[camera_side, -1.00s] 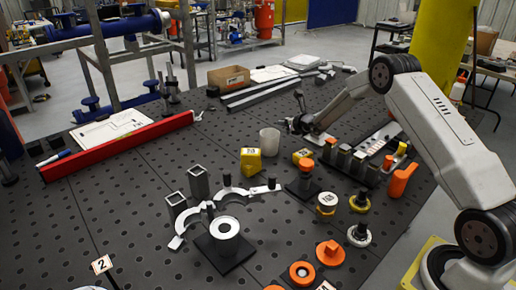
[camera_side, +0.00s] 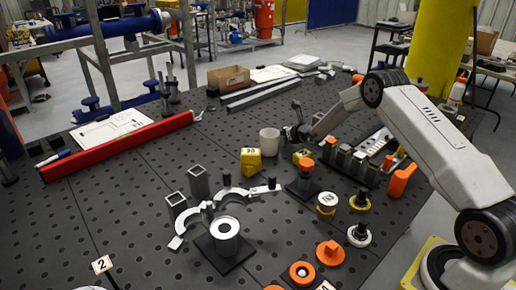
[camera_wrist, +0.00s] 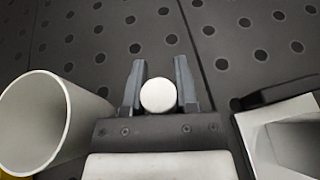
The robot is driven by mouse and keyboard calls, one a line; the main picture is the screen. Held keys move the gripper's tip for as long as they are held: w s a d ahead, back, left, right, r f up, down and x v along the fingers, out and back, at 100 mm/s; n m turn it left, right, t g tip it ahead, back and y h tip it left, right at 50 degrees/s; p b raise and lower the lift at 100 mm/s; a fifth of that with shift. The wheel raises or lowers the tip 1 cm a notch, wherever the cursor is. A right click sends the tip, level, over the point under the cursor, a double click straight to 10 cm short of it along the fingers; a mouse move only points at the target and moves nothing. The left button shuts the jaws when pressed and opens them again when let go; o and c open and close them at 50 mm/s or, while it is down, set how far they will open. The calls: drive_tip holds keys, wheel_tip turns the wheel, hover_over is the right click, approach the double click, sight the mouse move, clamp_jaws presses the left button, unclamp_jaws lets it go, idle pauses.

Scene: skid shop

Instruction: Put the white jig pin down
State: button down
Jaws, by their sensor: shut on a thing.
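The white jig pin (camera_wrist: 159,95) shows end-on as a round white disc in the wrist view, between the two fingers of my gripper (camera_wrist: 159,74). The fingers are shut on it, one on each side. In the side view my gripper (camera_side: 292,131) is low over the dark perforated table, just right of a white cup. The pin is too small or hidden to make out there. Whether its lower end touches the table cannot be told.
The white cup (camera_side: 269,142) stands close beside my gripper and fills the left of the wrist view (camera_wrist: 42,122). A dark-based fixture (camera_side: 350,160) lies to the right.

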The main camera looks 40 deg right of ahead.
drive_tip(key=shift+f, duration=0.1)
drive_tip(key=shift+c, duration=1.9)
unclamp_jaws()
drive_tip(key=shift+s+r, duration=0.1)
drive_tip(key=shift+r, duration=0.1)
drive_tip(key=shift+s+r, duration=0.1)
drive_tip(key=shift+s, duration=0.05)
drive_tip(key=shift+v, duration=5.75)
